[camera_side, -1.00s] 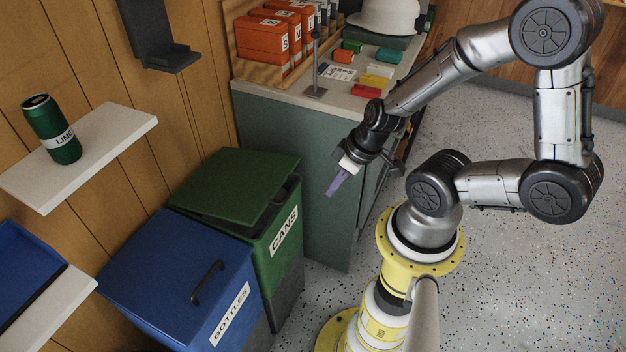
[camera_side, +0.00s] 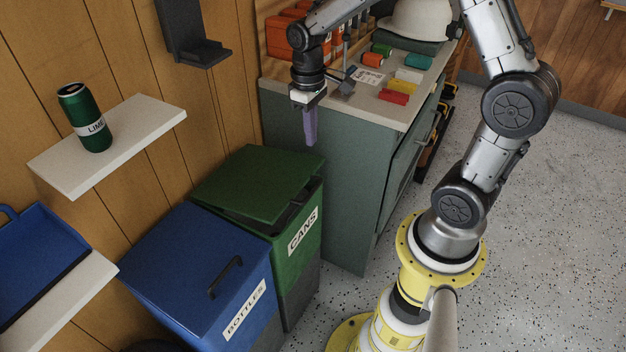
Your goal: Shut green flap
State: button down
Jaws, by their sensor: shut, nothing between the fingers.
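The green flap (camera_side: 258,182) is the lid of the green bin (camera_side: 292,240) labelled CANS. It is tilted slightly up, with a dark gap along its front and right edges. My gripper (camera_side: 311,141) points down with its purple fingers shut and empty.
A blue bin (camera_side: 205,268) labelled BOTTLES stands left of the green bin. A green can (camera_side: 86,118) stands on a white wall shelf (camera_side: 145,125). The grey-green cabinet (camera_side: 335,200) carries blocks and orange boxes.

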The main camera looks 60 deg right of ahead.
aim_at(314, 190)
jog(key=f, duration=1.4)
jog(key=shift+s+a+f, duration=0.15)
jog(key=shift+s, duration=0.2)
jog(key=shift+f, duration=0.1)
